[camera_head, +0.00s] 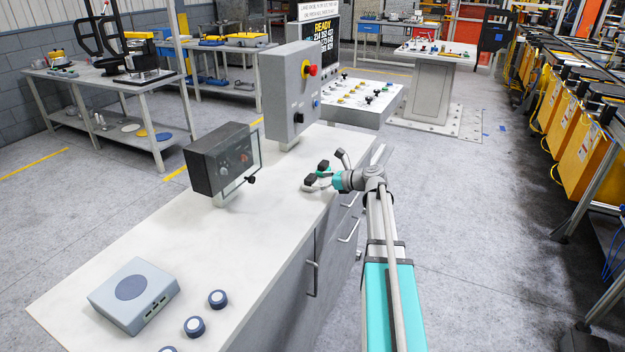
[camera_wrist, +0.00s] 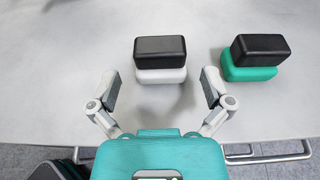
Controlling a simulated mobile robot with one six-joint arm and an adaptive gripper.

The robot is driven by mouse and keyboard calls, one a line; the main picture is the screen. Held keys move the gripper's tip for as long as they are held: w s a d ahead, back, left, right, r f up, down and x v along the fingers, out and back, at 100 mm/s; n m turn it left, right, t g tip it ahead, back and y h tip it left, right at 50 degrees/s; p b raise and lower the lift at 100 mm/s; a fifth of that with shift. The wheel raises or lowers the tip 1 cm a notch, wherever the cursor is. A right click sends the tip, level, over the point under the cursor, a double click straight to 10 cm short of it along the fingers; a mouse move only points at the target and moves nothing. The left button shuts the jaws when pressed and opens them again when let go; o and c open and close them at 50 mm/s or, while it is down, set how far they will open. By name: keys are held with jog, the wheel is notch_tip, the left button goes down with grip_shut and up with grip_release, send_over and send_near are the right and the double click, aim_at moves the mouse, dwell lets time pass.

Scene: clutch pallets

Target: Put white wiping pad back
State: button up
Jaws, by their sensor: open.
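The white wiping pad (camera_wrist: 160,76) has a black block-shaped top (camera_wrist: 160,49). It rests on the pale worktop in the wrist view. A teal pad (camera_wrist: 249,73) with a similar black top (camera_wrist: 257,48) stands to its right. My gripper (camera_wrist: 161,82) is open and empty, with one finger on each side of the white pad's line. The white pad lies just ahead of the fingertips, roughly centred between them. In the head view my gripper (camera_head: 325,178) is low over the bench's right edge; the pads there are small and partly confused with the fingers.
The long white bench (camera_head: 235,255) carries a dark gauge box (camera_head: 213,162), a grey control box (camera_head: 283,95) with a red knob, a grey-blue device (camera_head: 133,295) and several round blue-and-white items (camera_head: 217,299). Bench handles (camera_head: 313,265) stick out at the side. The worktop between is clear.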

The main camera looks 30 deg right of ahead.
jog(key=p+v, duration=0.2)
jog(key=v, duration=0.6)
jog(key=shift+s+d, duration=0.15)
jog(key=shift+r, duration=0.1)
dwell(0.4)
